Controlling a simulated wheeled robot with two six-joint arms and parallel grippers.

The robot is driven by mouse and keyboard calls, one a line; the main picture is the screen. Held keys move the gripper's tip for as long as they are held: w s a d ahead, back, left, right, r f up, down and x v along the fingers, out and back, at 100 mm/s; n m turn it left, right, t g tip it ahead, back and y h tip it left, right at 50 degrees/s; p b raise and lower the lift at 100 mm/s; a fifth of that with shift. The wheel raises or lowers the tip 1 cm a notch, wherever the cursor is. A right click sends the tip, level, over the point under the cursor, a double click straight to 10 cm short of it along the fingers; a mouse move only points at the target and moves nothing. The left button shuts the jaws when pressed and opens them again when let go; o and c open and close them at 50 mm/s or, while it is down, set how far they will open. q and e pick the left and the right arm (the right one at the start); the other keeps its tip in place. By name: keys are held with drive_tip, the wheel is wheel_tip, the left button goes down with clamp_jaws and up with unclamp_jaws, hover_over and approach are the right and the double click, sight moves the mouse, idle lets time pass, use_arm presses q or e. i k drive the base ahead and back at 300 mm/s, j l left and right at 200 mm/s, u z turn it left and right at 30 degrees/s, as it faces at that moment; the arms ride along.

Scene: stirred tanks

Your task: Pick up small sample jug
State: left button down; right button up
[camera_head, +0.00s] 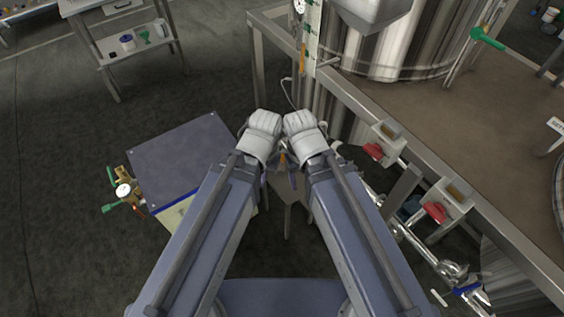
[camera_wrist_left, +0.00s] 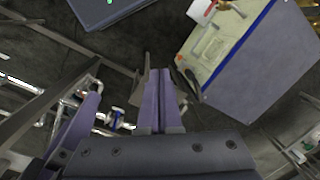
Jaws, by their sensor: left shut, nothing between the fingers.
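My left gripper (camera_wrist_left: 158,72) is in the left wrist view, its two purple fingers pressed together and empty over the floor. In the head view both my white wrists hang side by side in the middle, and most of the fingers are hidden below them. My right gripper's jaws cannot be made out. No jug is clearly recognisable. A white item (camera_wrist_left: 203,11) with red on it is cut by the top edge of the left wrist view, on the pale top of a box-like unit; I cannot tell if it is the jug.
The unit's grey-blue panel (camera_head: 182,157) is left of my arms. A cart (camera_head: 137,52) with small containers is at the back left. Dark floor between is open.

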sight(282, 167)
drive_tip(key=j+z, duration=0.3)
drive_tip(key=k+j+z, duration=0.15)
drive_tip(key=j+z, duration=0.15)
drive_tip(key=k+j+z, duration=0.15)
drive_tip(key=j+z, duration=0.15)
drive_tip(key=k+j+z, duration=0.15)
drive_tip(key=j+z, duration=0.15)
